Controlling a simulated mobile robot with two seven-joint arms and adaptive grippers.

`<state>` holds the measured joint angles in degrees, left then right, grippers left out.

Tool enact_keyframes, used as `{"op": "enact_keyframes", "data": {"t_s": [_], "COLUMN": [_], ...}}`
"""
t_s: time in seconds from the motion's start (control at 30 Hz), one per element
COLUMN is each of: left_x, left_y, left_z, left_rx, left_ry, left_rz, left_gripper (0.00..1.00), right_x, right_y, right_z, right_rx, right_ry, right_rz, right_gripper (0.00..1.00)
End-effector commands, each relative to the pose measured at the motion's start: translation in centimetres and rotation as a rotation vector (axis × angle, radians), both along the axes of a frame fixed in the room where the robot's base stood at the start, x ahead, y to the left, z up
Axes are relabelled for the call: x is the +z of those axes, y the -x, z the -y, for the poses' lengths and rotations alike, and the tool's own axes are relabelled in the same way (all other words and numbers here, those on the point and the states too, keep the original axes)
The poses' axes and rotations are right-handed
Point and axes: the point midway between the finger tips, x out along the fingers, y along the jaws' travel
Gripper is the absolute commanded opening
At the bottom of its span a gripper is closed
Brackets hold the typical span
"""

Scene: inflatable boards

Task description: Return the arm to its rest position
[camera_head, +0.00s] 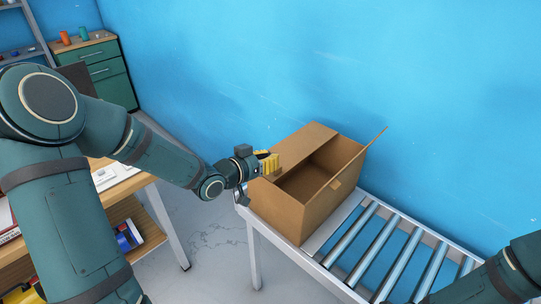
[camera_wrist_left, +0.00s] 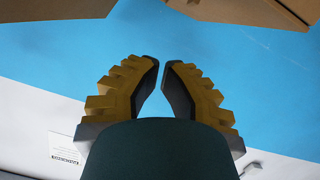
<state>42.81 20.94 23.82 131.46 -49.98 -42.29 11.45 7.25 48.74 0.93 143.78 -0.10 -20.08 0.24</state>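My left arm reaches in from the left in the head view. Its gripper (camera_head: 270,163) is beside the left side of an open cardboard box (camera_head: 318,205), near its upper left edge. In the left wrist view the yellow, ridged fingers (camera_wrist_left: 160,62) lean together with their tips almost meeting. Only a narrow gap shows between the tips and nothing is held there. I cannot tell whether the gripper touches the box. Part of my right arm (camera_head: 500,275) shows at the lower right; its gripper is out of view.
The box stands on a roller conveyor (camera_head: 385,250) against the blue wall (camera_head: 250,60). A wooden workbench (camera_head: 130,210) stands at the left under my arm. A green drawer cabinet (camera_head: 108,70) is at the back left. Bare floor (camera_head: 215,240) shows between bench and conveyor.

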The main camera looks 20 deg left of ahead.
Motion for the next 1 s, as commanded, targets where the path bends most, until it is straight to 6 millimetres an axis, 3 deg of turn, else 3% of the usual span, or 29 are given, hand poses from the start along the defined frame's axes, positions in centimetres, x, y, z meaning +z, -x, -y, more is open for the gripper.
{"op": "enact_keyframes", "data": {"t_s": [0.1,0.3,0.67,0.77,0.83,1.0], "left_x": [0.8,1.5,1.4,-0.3,-2.9,-12.1], "left_y": [2.4,5.1,6.2,6.0,5.8,7.9], "left_z": [-0.8,-1.8,-2.0,-1.1,0.4,6.3], "left_rx": [0.000,0.000,-0.002,0.009,0.022,0.045], "left_ry": [-0.002,-0.001,0.005,0.031,0.062,0.112], "left_rz": [0.001,0.002,-0.006,-0.061,-0.143,-0.489], "left_gripper": [0.00,0.00,0.00,0.00,0.00,0.00], "right_x": [0.6,1.3,1.4,1.4,1.4,1.4], "right_y": [0.1,0.2,0.3,0.3,0.3,0.3], "right_z": [0.0,0.0,0.0,0.0,0.0,0.0], "right_rx": [-0.001,0.000,0.001,0.001,0.001,0.001], "right_ry": [0.000,0.000,-0.001,-0.001,-0.001,-0.001], "right_rz": [-0.003,-0.006,-0.007,-0.007,-0.007,-0.007], "right_gripper": [0.47,0.47,0.47,0.47,0.47,0.47]}}
